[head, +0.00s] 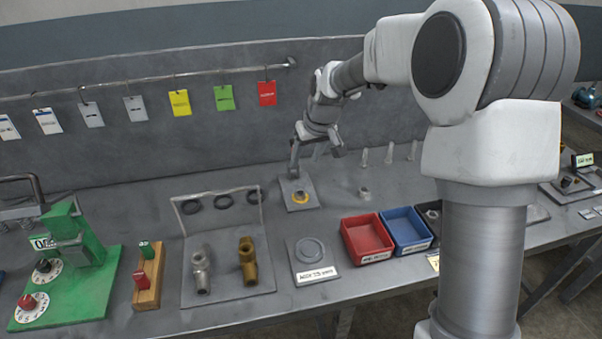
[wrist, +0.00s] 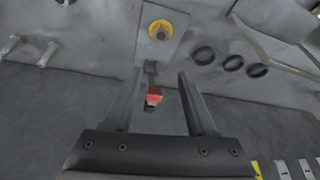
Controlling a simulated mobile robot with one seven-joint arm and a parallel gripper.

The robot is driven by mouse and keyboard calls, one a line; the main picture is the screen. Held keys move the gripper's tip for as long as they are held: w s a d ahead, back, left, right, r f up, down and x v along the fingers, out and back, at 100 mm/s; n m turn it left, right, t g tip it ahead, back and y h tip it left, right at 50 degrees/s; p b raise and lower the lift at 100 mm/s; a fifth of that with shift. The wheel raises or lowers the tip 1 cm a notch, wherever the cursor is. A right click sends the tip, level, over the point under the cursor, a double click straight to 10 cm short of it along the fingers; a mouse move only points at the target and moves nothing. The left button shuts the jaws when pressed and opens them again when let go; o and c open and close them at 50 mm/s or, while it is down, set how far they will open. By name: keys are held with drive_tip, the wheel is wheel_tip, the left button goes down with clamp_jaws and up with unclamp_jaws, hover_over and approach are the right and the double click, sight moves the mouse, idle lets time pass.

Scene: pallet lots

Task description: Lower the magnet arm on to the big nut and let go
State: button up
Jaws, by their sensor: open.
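My gripper (head: 317,162) hangs over the back of the bench, above a small grey plate (head: 289,206). In the wrist view its two fingers (wrist: 165,88) are spread apart. A dark bar with a red end (wrist: 154,96), which looks like the magnet arm, shows between the fingers, with a gap on each side. Its other end meets the edge of the plate. A yellow ring (head: 300,197) with a grey piece in its middle, perhaps the big nut (wrist: 160,32), is on the plate, clear of the fingers. In the head view my gripper hides the bar.
A small grey piece (head: 364,194) stands right of the plate. Nearer are a red bin (head: 366,236) and a blue bin (head: 407,229). A rack with black rings (head: 223,200) stands left. Upright pegs (head: 389,154) are at the back right. Tags hang from a rail behind.

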drive_tip(key=x, duration=0.6)
drive_tip(key=shift+w+a+f+b, duration=0.1)
drive_tip(key=shift+w+f+b, duration=0.05)
drive_tip(key=shift+f+b, duration=0.2)
drive_tip(key=shift+r, duration=0.1)
clamp_jaws()
idle(0.9)
unclamp_jaws()
